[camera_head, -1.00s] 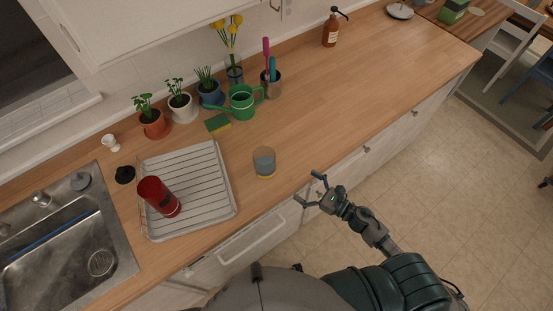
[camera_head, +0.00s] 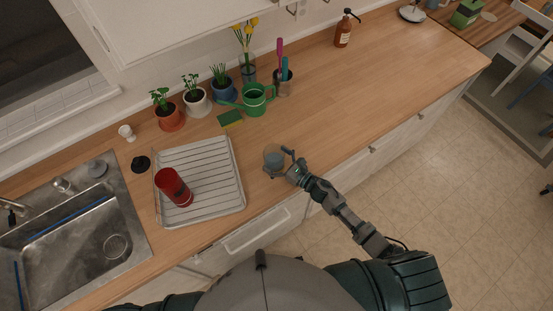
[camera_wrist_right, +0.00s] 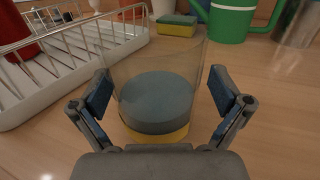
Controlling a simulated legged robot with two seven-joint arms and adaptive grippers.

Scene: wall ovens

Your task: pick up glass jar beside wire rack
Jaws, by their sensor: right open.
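The glass jar (camera_head: 273,158) stands upright on the wooden counter, to the right of the wire rack (camera_head: 241,203). It is clear, with a grey-blue layer inside and a yellow band at the bottom. In the right wrist view the jar (camera_wrist_right: 157,103) stands between the two fingers of my right gripper (camera_wrist_right: 160,97), with a gap visible on both sides. My right gripper (camera_head: 279,164) is open around the jar and partly hides it in the head view. My left gripper is not in view.
A red cup (camera_head: 174,187) leans in the wire rack. A sponge (camera_head: 230,118), a green watering can (camera_head: 256,99) and several potted plants stand behind the jar. The sink (camera_head: 75,240) is at the left. The counter to the right is clear.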

